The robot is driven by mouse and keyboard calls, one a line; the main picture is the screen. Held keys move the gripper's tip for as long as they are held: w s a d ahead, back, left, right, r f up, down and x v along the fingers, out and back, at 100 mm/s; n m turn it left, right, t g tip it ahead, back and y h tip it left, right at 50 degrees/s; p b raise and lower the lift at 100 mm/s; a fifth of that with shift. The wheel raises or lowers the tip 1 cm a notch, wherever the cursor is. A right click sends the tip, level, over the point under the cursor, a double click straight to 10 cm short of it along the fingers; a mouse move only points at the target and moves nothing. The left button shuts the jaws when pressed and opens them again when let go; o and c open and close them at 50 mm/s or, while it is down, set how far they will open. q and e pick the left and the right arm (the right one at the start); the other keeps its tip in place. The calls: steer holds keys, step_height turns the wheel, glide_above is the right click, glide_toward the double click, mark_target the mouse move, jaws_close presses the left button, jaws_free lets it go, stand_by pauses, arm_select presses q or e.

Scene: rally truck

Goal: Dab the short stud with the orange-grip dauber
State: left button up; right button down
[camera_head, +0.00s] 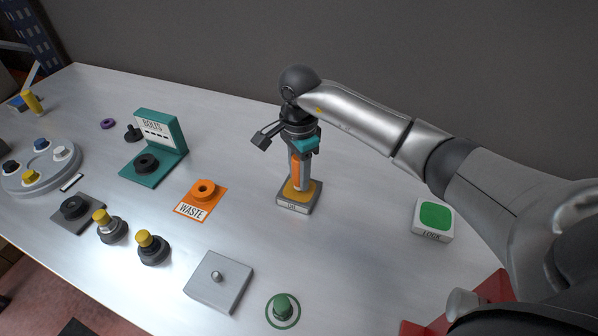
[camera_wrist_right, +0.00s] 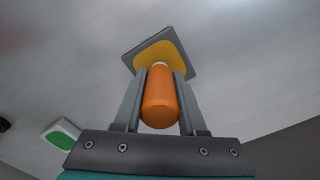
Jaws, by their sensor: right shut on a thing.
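My right gripper (camera_head: 299,168) points down and is shut on the orange-grip dauber (camera_head: 295,172). In the right wrist view the dauber's orange grip (camera_wrist_right: 160,98) sits between the two fingers. Its lower end is over the yellow pad in a grey tray (camera_head: 298,208); the tray also shows in the wrist view (camera_wrist_right: 185,66). I cannot tell whether the tip touches the pad. A short metal stud (camera_head: 217,276) stands up from a square grey plate (camera_head: 205,291) at the front, left of the gripper. My left gripper is not in view.
An orange WASTE mat (camera_head: 186,209) with an orange ring lies left of the tray. A teal BOLTS stand (camera_head: 165,160) is behind. A green knob (camera_head: 283,307) and LOCK button (camera_head: 434,217) are nearby.

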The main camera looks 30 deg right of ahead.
steer(key=shift+f+b, duration=0.4)
steer(key=shift+f, duration=0.05)
stand_by(1.3)
steer(key=shift+r, duration=0.1)
steer(key=shift+r+p, duration=2.45)
steer(key=shift+r, duration=1.05)
